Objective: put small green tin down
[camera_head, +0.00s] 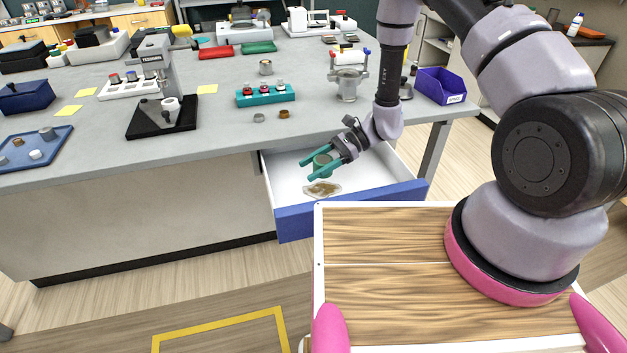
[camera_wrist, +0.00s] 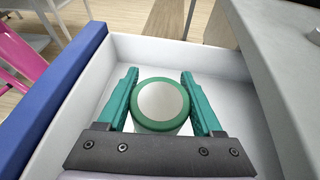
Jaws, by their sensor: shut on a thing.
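The small green tin (camera_wrist: 160,104) has a green rim and a pale round top. It sits between the two teal fingers of my gripper (camera_wrist: 160,88) in the wrist view, and the fingers are shut on it. In the head view my gripper (camera_head: 312,170) reaches into the open drawer (camera_head: 405,198), with the tin (camera_head: 322,162) partly hidden by the fingers. The drawer has white inner walls and a blue front. I cannot tell whether the tin touches the drawer floor.
A tan, flat item (camera_head: 322,188) lies in the drawer near its front. The grey bench top (camera_head: 200,135) overhangs the drawer's back. A teal rack (camera_head: 265,95), a black stand (camera_head: 160,118) and a purple bin (camera_head: 440,86) stand on the bench. Bare drawer floor shows around the tin.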

